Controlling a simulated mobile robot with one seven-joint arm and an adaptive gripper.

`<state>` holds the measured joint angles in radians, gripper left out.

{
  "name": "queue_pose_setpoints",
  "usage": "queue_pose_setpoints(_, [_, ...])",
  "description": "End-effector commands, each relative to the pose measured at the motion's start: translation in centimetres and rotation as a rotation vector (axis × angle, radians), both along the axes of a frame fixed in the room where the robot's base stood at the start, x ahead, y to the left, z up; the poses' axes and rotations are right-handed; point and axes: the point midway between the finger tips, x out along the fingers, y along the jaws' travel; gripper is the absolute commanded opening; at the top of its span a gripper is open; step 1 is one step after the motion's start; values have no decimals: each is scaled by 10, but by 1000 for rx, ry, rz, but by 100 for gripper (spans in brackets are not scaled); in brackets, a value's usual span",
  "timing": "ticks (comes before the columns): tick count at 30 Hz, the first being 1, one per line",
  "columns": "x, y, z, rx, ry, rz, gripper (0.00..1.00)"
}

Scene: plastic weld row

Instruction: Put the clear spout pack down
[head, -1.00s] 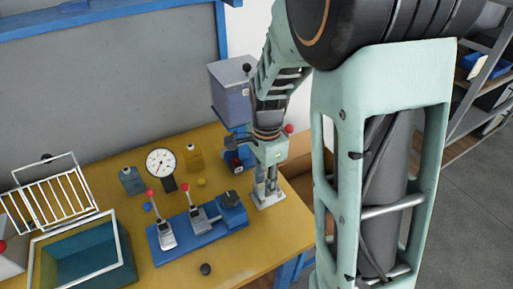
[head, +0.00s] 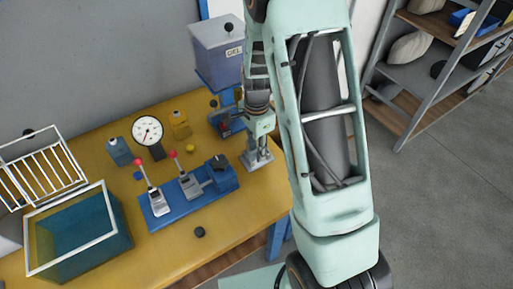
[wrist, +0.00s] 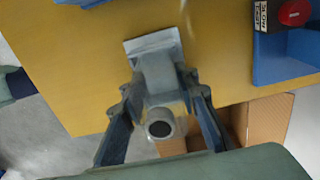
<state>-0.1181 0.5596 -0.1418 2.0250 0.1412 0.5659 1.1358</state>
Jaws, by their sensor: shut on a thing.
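The clear spout pack (wrist: 158,75) is greyish and see-through, with a round dark-mouthed spout facing the wrist camera and a wide flat end away from it. My gripper (wrist: 165,120) is shut on it near the spout, with one dark finger on each side. In the head view my gripper (head: 259,128) points down at the right end of the yellow table (head: 235,218). The pack also shows there (head: 257,157), roughly upright below the fingers. Its lower end is at or just above the tabletop; I cannot tell whether it touches.
A blue fixture with red-tipped clamps (head: 188,190) lies left of the pack. A grey hopper (head: 218,50) stands behind it. A gauge (head: 147,132), bottles and a blue-green tank (head: 80,235) are farther left. A cardboard box (wrist: 265,125) is beyond the table edge.

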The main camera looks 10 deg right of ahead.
Motion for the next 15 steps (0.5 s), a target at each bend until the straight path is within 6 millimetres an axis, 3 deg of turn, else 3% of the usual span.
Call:
queue_pose_setpoints(8, [0,0,-4,0,0,1,4])
queue_pose_setpoints(9, [0,0,-3,0,0,1,33])
queue_pose_setpoints(12, [0,0,-2,0,0,1,44])
queue_pose_setpoints(15, [0,0,-2,0,0,1,46])
